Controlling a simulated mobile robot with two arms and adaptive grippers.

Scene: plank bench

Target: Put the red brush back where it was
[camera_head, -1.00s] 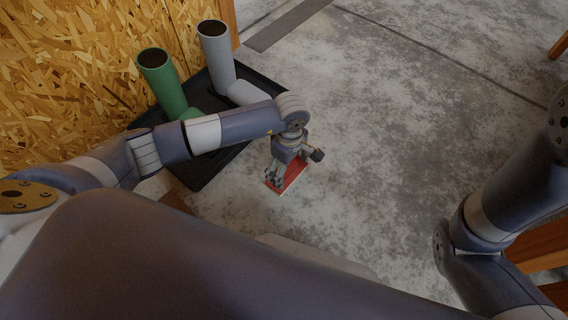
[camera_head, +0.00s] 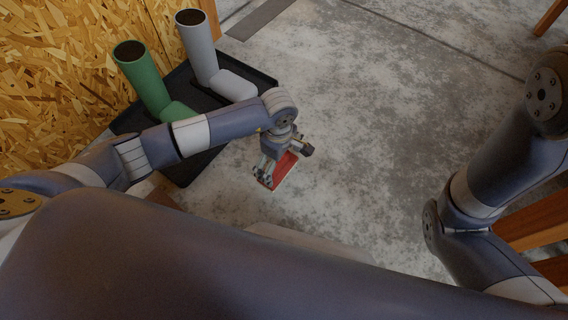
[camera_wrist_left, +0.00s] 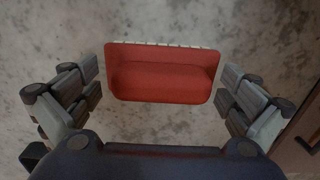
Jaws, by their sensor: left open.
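The red brush (camera_head: 283,172) lies on the grey concrete floor, to the right of the black tray (camera_head: 262,79). In the left wrist view the brush (camera_wrist_left: 162,75) shows its red back with a pale bristle edge along the top. My left gripper (camera_head: 265,181) is over the brush and hides part of it. In the wrist view my left gripper (camera_wrist_left: 160,92) is open, with one finger on each side of the brush and a gap at both ends. My right arm comes in from the right, but its gripper is out of view.
A green boot (camera_head: 150,85) and a grey boot (camera_head: 205,55) stand on the black tray against the chipboard wall (camera_head: 50,80). Wooden legs (camera_head: 540,222) show at the right. The floor (camera_head: 400,120) right of the brush is clear.

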